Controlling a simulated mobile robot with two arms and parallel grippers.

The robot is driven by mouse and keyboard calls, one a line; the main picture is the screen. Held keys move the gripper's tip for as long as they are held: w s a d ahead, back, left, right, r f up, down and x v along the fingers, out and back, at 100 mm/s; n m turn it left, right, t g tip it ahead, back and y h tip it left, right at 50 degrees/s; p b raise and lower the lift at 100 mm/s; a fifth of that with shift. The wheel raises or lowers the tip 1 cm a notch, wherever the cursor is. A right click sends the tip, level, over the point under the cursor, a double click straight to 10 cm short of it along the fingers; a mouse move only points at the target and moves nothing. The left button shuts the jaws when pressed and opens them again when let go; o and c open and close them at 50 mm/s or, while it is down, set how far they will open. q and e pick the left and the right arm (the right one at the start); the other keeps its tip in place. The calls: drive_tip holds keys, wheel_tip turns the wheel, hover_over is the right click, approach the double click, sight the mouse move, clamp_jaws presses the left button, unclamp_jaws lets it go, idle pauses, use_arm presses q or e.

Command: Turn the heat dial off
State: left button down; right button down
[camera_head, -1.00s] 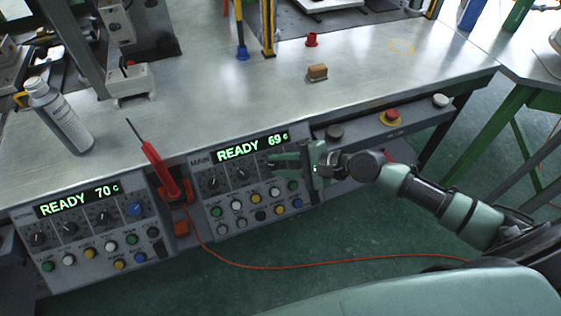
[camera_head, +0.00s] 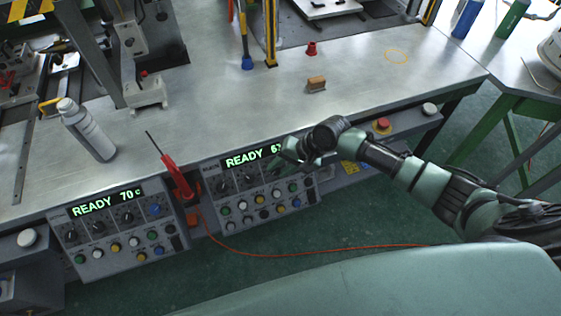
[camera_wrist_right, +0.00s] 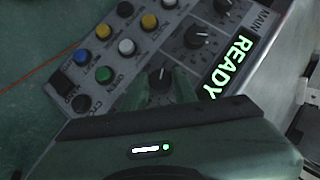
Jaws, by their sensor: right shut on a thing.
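The main control panel (camera_head: 240,212) is on the bench front, with a lit green READY display (camera_head: 247,159) above a row of black dials. My right gripper (camera_head: 277,168) reaches this row from the right and covers part of the display and some dials. In the right wrist view, its green fingers (camera_wrist_right: 160,82) are closed around a black dial (camera_wrist_right: 160,75). Two more black dials (camera_wrist_right: 197,38) sit beyond it along the row. I cannot read which dial is labelled heat. My left gripper is out of view.
A second panel (camera_head: 120,250) at left reads READY 70 C. A red tool (camera_head: 170,170) stands between the panels, with an orange cable (camera_head: 300,254) on the floor. A spray can (camera_head: 88,132) and a wooden block (camera_head: 316,84) are on the bench. Coloured buttons (camera_wrist_right: 127,47) lie beside the gripped dial.

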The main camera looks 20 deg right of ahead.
drive_tip(key=shift+a+n+g+h+p, duration=0.1)
drive_tip(key=shift+n+g+h+p, duration=0.2)
drive_tip(key=shift+n+h+p, duration=0.15)
drive_tip(key=shift+s, duration=0.1)
drive_tip(key=c, duration=1.1)
unclamp_jaws()
drive_tip(key=v, duration=0.7)
drive_tip(key=shift+s+r, duration=0.1)
drive_tip(key=shift+r, duration=0.2)
